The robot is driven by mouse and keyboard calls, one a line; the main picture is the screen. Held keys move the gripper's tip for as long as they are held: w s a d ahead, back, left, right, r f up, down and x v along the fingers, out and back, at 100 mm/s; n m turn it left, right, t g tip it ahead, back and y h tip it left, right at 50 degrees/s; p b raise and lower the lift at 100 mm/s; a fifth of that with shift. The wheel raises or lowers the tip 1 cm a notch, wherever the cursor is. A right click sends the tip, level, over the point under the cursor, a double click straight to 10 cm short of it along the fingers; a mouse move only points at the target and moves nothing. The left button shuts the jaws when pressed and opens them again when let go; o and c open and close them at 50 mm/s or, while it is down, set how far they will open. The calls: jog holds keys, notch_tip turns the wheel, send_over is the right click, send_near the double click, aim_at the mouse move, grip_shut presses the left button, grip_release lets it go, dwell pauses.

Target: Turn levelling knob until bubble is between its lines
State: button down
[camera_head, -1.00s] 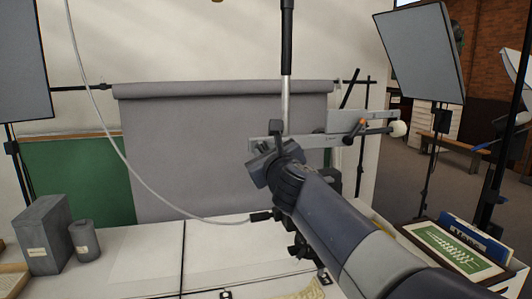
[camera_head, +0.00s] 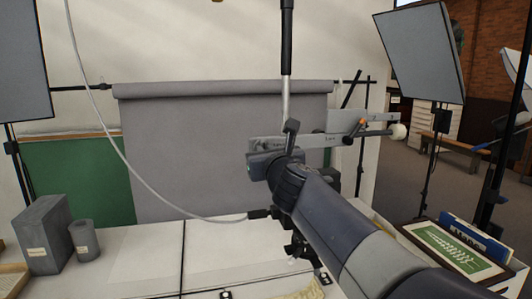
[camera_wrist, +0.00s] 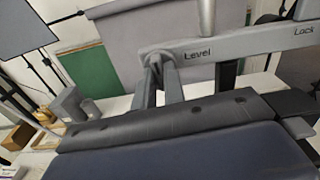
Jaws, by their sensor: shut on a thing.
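A grey metal bar (camera_head: 318,141) runs sideways on the stand, and it also shows in the wrist view (camera_wrist: 235,48) with the words "Level" and "Lock". My gripper (camera_head: 284,142) is at the left part of this bar. In the wrist view its fingers (camera_wrist: 158,60) are shut on the levelling knob at the bar's left end, beside the word "Level". The fingers cover most of the knob. I cannot make out the bubble or its lines in either view.
A white ball-ended handle (camera_head: 398,131) and an orange-tipped lever (camera_head: 361,123) are right of my gripper. A grey box (camera_head: 43,235) and a grey cylinder (camera_head: 84,239) stand on the white table (camera_head: 140,265). A framed green picture (camera_head: 455,247) lies at right.

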jog(key=c, duration=1.5)
grip_release()
jog(key=v, duration=1)
jog(key=shift+s+d+p, duration=0.1)
jog(key=shift+s+p, duration=0.2)
jog(key=shift+s, duration=0.1)
